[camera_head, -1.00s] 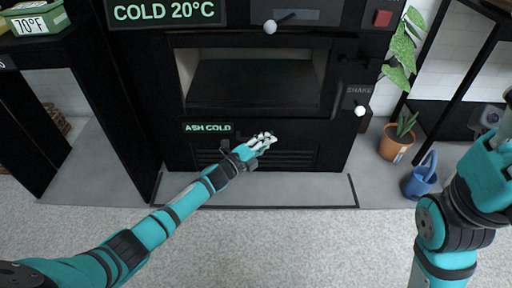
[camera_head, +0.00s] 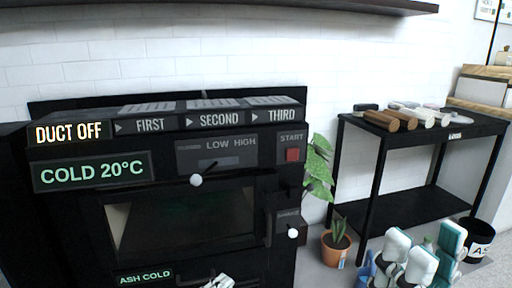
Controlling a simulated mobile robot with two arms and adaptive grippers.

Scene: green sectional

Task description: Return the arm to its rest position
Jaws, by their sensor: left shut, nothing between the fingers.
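My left gripper (camera_head: 218,281) shows only as pale fingertips at the bottom edge, in front of the lower part of the black stove. It is shut and holds nothing that I can see. The rest of my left arm is below the picture. My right gripper (camera_head: 424,258) is at the bottom right, its white and teal fingers pointing up and standing apart.
The black stove (camera_head: 82,215) has a knobbed lever (camera_head: 196,180) and a shaker knob (camera_head: 292,233). A potted plant (camera_head: 336,245) stands beside it. A black table (camera_head: 440,128) with logs (camera_head: 390,120) is at the right, a black bucket (camera_head: 478,240) below. A shelf (camera_head: 215,6) crosses the top.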

